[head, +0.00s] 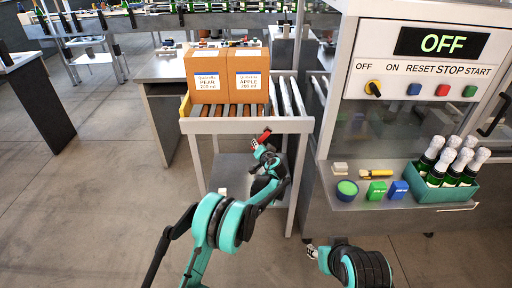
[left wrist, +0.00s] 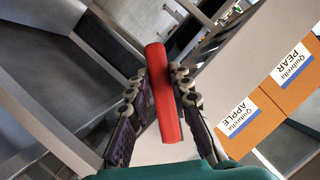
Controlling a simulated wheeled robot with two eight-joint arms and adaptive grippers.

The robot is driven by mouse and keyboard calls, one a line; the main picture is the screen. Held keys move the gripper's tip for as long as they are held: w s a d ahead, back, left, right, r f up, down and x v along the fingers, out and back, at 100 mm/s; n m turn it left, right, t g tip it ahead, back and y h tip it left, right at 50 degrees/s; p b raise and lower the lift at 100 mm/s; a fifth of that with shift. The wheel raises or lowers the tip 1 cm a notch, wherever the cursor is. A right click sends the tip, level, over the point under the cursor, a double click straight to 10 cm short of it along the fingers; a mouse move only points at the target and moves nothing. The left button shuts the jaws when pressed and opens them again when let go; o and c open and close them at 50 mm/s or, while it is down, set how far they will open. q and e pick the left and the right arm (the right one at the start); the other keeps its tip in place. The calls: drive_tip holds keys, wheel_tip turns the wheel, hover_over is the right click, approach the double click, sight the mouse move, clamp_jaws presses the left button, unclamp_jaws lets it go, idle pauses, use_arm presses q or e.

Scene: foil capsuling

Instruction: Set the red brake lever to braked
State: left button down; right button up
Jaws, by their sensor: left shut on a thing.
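The red brake lever (head: 265,135) is at the front of the roller cart (head: 246,126), below the two boxes. It also shows in the left wrist view (left wrist: 163,95) as a red bar between the fingers. My left gripper (head: 262,145) is at the lever, and in the left wrist view (left wrist: 160,85) its two fingers close on the bar from both sides. My right gripper (head: 312,251) is low in the head view, in front of the machine cabinet and away from the lever. Whether its fingers are open is too small to tell.
A pear box (head: 207,82) and an apple box (head: 249,82) stand on the rollers. To the right, the machine (head: 420,60) has an OFF display. Its shelf holds a teal crate of bottles (head: 440,190) and small coloured items. Open floor lies to the left.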

use_arm(q)
drive_tip(key=shift+d+f+n+h, duration=0.4)
drive_tip(key=shift+d+n+h, duration=0.1)
drive_tip(key=shift+d+n, duration=0.25)
drive_tip(key=c, duration=1.4)
unclamp_jaws()
drive_tip(key=shift+f, duration=0.1)
drive_tip(key=shift+o, duration=0.2)
drive_tip(key=v, duration=1.2)
drive_tip(key=shift+a, duration=0.1)
